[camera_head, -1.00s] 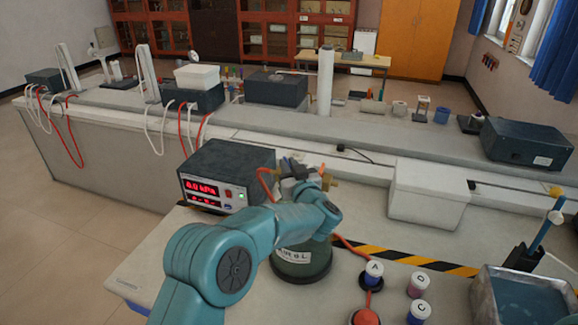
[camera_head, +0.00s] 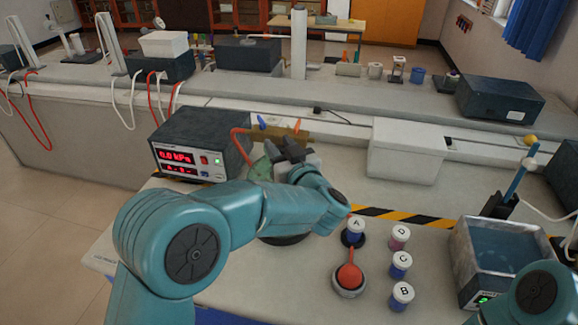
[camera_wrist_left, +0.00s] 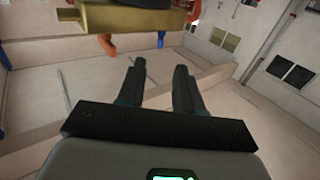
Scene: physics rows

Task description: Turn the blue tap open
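A brass manifold (camera_head: 293,134) stands above the green vessel (camera_head: 261,168) on the bench, partly hidden by my left arm. A small blue tap handle (camera_head: 262,121) sticks up at its left part, and an orange handle (camera_head: 297,126) at its right. My left gripper (camera_head: 281,148) is just in front of and below the manifold. In the left wrist view its two fingers (camera_wrist_left: 159,66) are apart with nothing between them. The brass body (camera_wrist_left: 120,18) crosses the top there, with a blue piece (camera_wrist_left: 161,40) beyond the fingertips. My right gripper is out of view.
A pressure meter box (camera_head: 200,143) with red digits stands left of the manifold. A red hose (camera_head: 237,140) runs between them. Lettered jars (camera_head: 400,264), a red bulb (camera_head: 349,276) and a metal water bath (camera_head: 482,262) stand to the right. A white box (camera_head: 408,150) is behind.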

